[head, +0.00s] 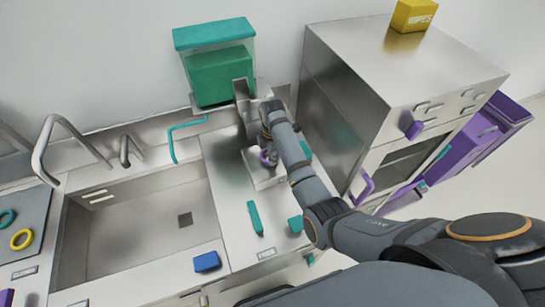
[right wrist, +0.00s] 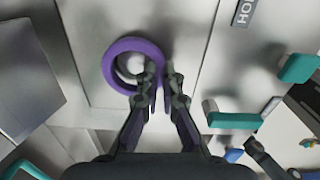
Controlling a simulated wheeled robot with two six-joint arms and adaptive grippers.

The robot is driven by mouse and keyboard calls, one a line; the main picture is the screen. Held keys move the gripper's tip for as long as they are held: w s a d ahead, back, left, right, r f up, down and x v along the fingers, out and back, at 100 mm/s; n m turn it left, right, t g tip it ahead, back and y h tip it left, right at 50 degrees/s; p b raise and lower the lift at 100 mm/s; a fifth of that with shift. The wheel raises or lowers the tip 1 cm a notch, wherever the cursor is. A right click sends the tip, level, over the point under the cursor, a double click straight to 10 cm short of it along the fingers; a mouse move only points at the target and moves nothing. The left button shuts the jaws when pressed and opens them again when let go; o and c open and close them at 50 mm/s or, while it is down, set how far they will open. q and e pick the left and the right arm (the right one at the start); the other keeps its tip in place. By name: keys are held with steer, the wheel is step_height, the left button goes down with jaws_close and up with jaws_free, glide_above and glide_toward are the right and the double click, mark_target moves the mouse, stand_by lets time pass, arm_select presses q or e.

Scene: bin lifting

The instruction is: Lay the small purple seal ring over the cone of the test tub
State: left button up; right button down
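The small purple seal ring (head: 268,157) is at the pale test tub (head: 262,181) on the steel counter. In the right wrist view the ring (right wrist: 112,52) appears around the pale rounded top of the cone (right wrist: 131,66); I cannot tell whether it rests on it or hangs just above. My right gripper (right wrist: 164,82) has its fingers close together on either side of the ring's near right edge, with purple between them. In the head view my right gripper (head: 267,143) is partly hidden by its own wrist.
A teal-lidded container (head: 220,75) stands behind. A steel oven cabinet (head: 345,95) with purple handles rises close on the right. The sink (head: 150,225) lies left. A teal tool (head: 255,217) and a blue block (head: 206,261) lie in front. A yellow ring (head: 21,239) is far left.

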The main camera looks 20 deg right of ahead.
steer(key=shift+f, duration=0.2)
steer(key=c, duration=1.4)
jaws_free()
steer(key=shift+c, duration=0.2)
steer(key=shift+r, duration=0.1)
step_height(320, 180, up, 7)
steer(key=shift+r, duration=0.15)
steer(key=shift+s, duration=0.1)
